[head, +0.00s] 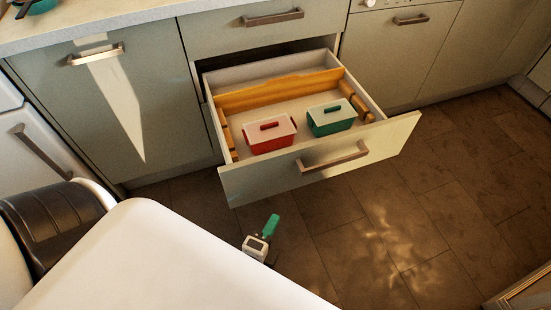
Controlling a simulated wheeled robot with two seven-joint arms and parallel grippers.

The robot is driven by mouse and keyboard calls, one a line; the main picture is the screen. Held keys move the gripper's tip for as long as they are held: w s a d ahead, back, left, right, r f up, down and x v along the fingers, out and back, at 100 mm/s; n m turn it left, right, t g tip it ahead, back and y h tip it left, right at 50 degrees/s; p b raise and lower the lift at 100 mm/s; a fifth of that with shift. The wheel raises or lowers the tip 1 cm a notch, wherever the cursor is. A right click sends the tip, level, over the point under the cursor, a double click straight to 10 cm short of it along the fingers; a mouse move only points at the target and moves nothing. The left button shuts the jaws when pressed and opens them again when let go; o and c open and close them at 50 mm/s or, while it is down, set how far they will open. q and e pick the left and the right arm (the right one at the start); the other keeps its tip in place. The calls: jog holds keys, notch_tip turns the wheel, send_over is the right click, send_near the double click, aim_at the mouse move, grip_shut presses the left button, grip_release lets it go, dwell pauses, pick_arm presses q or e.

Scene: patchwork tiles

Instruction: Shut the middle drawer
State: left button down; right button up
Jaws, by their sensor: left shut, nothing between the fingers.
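The middle drawer (318,165) is pulled far out of the cabinet, below a closed upper drawer. Its front panel has a grey bar handle (333,158). Inside are a red box with a white lid (270,135) and a green box with a white lid (331,118), in front of a wooden divider (275,92). My left gripper (271,222) is below and in front of the drawer's front panel, left of the handle. It looks apart from the panel, shut and empty, with a green tip. My white arm hides part of it. My right gripper is not in view.
The closed upper drawer (225,32) sits above. A closed cabinet door (95,120) is on the left, and an appliance front with a knob and handle (400,45) is on the right. The dark tiled floor (400,220) before the drawer is clear.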

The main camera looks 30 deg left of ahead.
pick_arm(q)
notch_tip(320, 180, up, 6)
jog(key=t, duration=0.2)
jog(key=p, duration=0.1)
send_near(291, 155)
jog(key=w+d, duration=0.2)
jog(key=w, duration=0.1)
jog(key=shift+w+a+p, duration=0.45)
jog(key=shift+w+a, duration=0.6)
jog(key=shift+w, duration=0.05)
jog(key=shift+w+a, duration=0.25)
jog(key=shift+a, duration=0.05)
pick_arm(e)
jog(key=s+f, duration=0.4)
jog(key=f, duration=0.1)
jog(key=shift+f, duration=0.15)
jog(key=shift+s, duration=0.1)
